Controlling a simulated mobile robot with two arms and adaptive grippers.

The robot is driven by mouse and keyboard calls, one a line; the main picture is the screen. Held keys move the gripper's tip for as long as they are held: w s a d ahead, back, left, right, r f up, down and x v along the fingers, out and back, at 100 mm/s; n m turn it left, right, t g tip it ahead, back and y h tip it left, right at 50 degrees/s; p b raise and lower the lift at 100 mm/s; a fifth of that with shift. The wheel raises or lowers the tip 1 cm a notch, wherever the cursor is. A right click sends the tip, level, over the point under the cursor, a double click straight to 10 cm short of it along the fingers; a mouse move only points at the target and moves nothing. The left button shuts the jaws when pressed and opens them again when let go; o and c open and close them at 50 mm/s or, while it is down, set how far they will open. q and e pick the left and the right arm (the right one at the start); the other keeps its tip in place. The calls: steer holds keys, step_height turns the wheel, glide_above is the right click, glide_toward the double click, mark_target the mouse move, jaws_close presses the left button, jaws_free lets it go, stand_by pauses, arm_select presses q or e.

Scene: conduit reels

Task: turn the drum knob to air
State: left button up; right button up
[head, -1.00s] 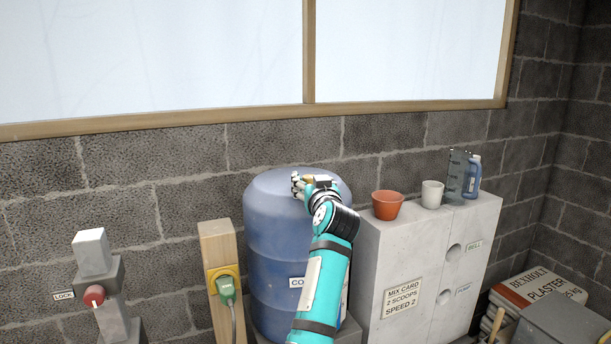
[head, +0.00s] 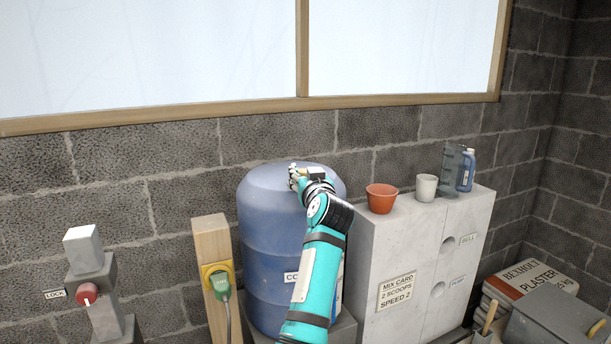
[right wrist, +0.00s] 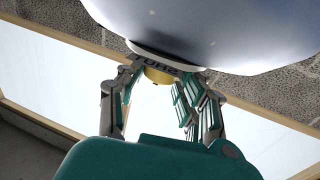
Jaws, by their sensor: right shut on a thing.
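The blue drum (head: 262,225) stands against the block wall in the head view, with a partly covered label on its front. My right gripper (head: 299,178) is at the top of the drum. In the right wrist view my right gripper (right wrist: 160,86) has its fingers around a small yellow knob (right wrist: 157,75) and is shut on it. A pale plate beside the knob carries dark letters that look like SHUT, seen upside down. The knob's pointer and any AIR mark are hidden or too small to tell. My left gripper is not in view.
A wooden post (head: 212,250) with a green plug (head: 221,287) stands left of the drum. Right of it, a pale cabinet (head: 362,240) bears a terracotta pot (head: 382,199), a white cup (head: 426,188) and a blue bottle (head: 466,172). A red knob (head: 86,294) is at far left.

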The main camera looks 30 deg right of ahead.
steer(key=shift+f, duration=0.1)
